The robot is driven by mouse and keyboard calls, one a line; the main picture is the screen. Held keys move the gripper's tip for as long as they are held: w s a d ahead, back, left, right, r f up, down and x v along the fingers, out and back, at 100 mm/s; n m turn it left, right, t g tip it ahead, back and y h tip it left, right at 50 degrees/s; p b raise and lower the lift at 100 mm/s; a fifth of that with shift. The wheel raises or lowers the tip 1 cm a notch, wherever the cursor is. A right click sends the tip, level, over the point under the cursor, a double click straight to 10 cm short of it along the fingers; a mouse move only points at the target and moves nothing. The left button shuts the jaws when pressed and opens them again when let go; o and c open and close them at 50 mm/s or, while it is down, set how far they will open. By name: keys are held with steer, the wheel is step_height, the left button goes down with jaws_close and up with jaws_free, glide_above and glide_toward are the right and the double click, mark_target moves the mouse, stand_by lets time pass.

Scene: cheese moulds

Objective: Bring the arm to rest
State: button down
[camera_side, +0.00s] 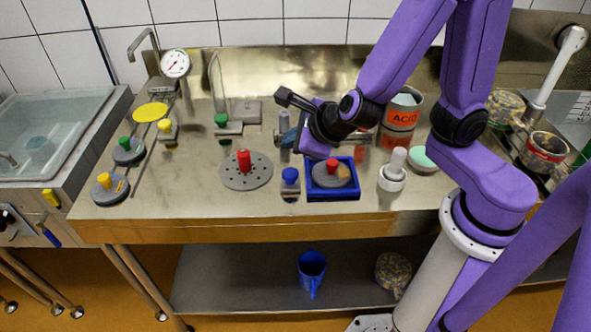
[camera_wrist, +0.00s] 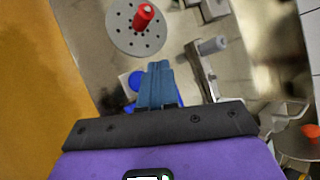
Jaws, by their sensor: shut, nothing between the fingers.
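My gripper (camera_wrist: 158,82) is shut and empty. Its two blue fingers lie side by side in the wrist view, with no gap to be seen between them. In the side view the purple hand is above the middle of the steel worktop (camera_side: 200,185), just behind the blue tray (camera_side: 333,194). The tray holds a grey disc with a red knob (camera_side: 331,167). The fingertips are hard to make out in the side view. In the wrist view the fingers partly hide a blue-knobbed piece (camera_wrist: 131,84).
A perforated grey disc with a red knob (camera_side: 245,172), a blue-knobbed piece (camera_side: 290,182) and a white knobbed piece (camera_side: 393,172) stand near the hand. A tin labelled ACID (camera_side: 401,113) stands behind the arm.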

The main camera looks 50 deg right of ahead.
steer(key=s+d+r+m+g, duration=0.1)
steer(key=s+d+m+g, duration=0.1)
steer(key=s+m, duration=0.4)
steer(key=s+d+r+m+g, duration=0.1)
steer(key=s+d+m+g, duration=0.2)
steer(key=s+m, duration=0.4)
steer(key=s+d+r+m+g+y, duration=0.1)
steer(key=s+m+g, duration=0.3)
steer(key=m, duration=1.4)
steer(key=s+d, duration=0.1)
steer(key=s, duration=0.2)
steer(key=shift+d, duration=0.25)
